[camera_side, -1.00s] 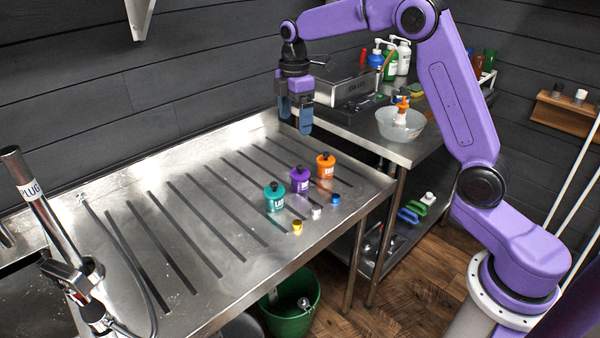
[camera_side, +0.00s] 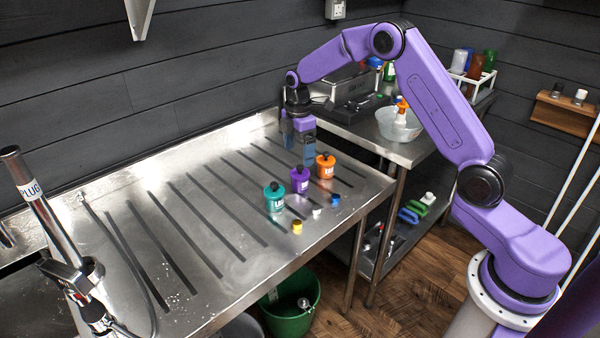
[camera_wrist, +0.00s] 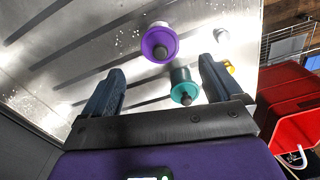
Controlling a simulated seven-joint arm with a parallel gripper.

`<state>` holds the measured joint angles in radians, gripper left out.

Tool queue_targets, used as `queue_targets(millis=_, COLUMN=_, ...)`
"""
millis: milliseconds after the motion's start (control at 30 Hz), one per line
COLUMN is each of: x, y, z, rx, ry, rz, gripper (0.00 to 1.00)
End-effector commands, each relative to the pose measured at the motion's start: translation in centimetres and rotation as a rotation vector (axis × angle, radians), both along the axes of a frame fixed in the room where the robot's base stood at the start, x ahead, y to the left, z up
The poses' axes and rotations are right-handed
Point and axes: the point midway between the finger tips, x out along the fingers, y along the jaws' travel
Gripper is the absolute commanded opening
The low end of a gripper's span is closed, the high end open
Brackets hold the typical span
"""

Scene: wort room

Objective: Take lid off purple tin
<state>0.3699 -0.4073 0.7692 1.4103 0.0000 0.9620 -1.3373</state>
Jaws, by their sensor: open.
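The purple tin (camera_side: 300,184) stands on the steel drainboard (camera_side: 190,245) between a teal tin (camera_side: 274,200) and an orange tin (camera_side: 325,168). Its purple lid has a dark knob on top. In the wrist view the purple tin (camera_wrist: 158,30) shows ahead, between the directions of the two fingers, with the teal tin (camera_wrist: 184,84) nearer. The orange tin is not seen there. My gripper (camera_side: 302,157) points down just behind and above the purple tin, apart from it as far as I can tell. In the wrist view my gripper (camera_wrist: 161,68) is open with nothing held.
Small yellow (camera_side: 297,227), white (camera_side: 317,212) and blue (camera_side: 335,200) pieces lie in front of the tins. A tap (camera_side: 60,250) stands at far left. A clear bowl (camera_side: 399,127) is on the side counter. A green bucket (camera_side: 290,310) is below. The drainboard left of the tins is clear.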

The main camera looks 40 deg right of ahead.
Motion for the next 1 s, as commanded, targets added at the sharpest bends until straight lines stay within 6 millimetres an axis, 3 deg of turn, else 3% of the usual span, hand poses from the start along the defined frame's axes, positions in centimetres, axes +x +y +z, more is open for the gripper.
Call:
queue_targets(millis=233, x=-0.1, y=-0.1, z=-1.6, rx=0.000, ry=0.002, rz=-0.001, gripper=0.93)
queue_targets(millis=533, x=-0.2, y=-0.4, z=-5.5, rx=0.000, ry=0.003, rz=0.000, gripper=0.93)
queue_targets(millis=867, x=-0.2, y=-0.3, z=-6.1, rx=0.000, ry=-0.001, rz=0.000, gripper=0.93)
queue_targets(millis=1000, x=-0.2, y=-0.3, z=-6.0, rx=0.000, ry=0.000, rz=0.000, gripper=0.47)
